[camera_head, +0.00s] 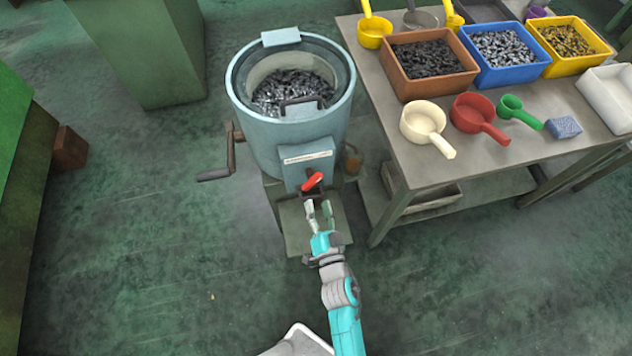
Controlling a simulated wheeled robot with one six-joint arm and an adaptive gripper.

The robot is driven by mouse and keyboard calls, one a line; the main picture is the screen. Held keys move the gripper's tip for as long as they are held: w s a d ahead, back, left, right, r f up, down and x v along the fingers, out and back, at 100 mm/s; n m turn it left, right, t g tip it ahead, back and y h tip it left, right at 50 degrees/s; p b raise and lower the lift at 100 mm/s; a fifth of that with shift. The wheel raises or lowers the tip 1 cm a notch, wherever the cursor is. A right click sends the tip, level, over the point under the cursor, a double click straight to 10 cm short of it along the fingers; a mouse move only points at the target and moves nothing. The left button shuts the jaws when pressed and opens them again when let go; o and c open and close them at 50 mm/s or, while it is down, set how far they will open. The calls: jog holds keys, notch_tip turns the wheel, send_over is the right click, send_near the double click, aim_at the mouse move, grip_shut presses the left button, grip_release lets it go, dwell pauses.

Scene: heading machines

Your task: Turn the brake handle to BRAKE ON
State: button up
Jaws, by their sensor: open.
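A red brake handle (312,181) sits low on the front of a light blue round machine (296,136), tilted with its right end higher. A pale label plate (307,157) is just above it; its words are too small to read. My gripper (319,206) is open and empty, just below the handle in the picture, with its fingers pointing toward it. I cannot tell how far apart they are in depth. The handle's lower mount is partly hidden by the fingers.
A crank (217,174) sticks out on the machine's left. A grey table (455,178) with scoops and bins of metal parts stands close on the right. Green cabinets (135,50) stand at the left. The floor (150,270) at the front left is clear.

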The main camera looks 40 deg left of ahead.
aim_at(312, 185)
jog(key=x, duration=0.8)
jog(key=shift+w+a, duration=0.15)
jog(key=shift+w, duration=0.05)
grip_shut()
